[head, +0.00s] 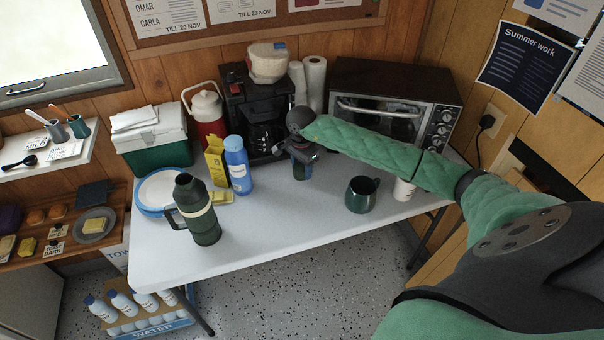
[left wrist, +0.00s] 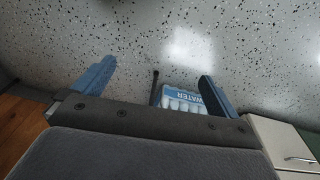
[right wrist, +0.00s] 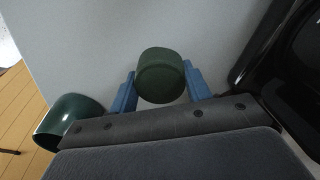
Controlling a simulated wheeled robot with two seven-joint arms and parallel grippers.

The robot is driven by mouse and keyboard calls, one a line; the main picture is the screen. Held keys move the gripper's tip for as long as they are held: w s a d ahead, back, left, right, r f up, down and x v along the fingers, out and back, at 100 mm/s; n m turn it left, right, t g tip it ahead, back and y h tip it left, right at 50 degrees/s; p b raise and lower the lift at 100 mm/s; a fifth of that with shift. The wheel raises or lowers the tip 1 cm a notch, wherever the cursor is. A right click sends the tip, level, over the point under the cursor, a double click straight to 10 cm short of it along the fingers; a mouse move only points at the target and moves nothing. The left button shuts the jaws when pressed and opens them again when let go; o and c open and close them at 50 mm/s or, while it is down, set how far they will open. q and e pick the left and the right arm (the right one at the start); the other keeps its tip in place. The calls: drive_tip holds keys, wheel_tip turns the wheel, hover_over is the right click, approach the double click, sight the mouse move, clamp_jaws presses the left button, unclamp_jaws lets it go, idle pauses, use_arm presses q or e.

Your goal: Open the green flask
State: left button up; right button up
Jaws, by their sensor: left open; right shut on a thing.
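The green flask (head: 206,226), dark green with a pale band and a side handle, stands upright at the front left of the table. Its narrow dark neck shows at the top, with no wide cap over it. My right gripper (head: 301,168) is well to the right of the flask, low near the coffee maker. In the right wrist view it is shut on a dark green round cap (right wrist: 161,77); whether the cap touches the table I cannot tell. My left gripper (left wrist: 155,87) is open and empty above the floor, outside the head view.
A dark green mug (head: 361,196) stands to the right on the table (head: 270,225). A blue bottle (head: 237,166), a yellow box (head: 216,163) and blue-rimmed plates (head: 146,195) stand near the flask. The table's front middle is clear.

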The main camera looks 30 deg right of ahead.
sight(302, 182)
wheel_tip(302, 182, down, 4)
drive_tip(key=shift+r+p, duration=0.1)
drive_tip(key=shift+p, duration=0.75)
use_arm(q)
wheel_tip(302, 182, down, 7)
drive_tip(key=s+a, duration=0.1)
drive_tip(key=s, duration=0.1)
drive_tip(key=shift+r, duration=0.1)
drive_tip(key=shift+w+r, duration=0.1)
drive_tip(key=shift+r, duration=0.1)
drive_tip(key=shift+d, duration=0.1)
use_arm(e)
drive_tip(key=o, duration=1.1)
use_arm(q)
drive_tip(key=shift+w+r, duration=0.2)
drive_tip(key=shift+r, duration=0.25)
drive_tip(key=shift+s+f, duration=0.1)
drive_tip(key=shift+f, duration=0.05)
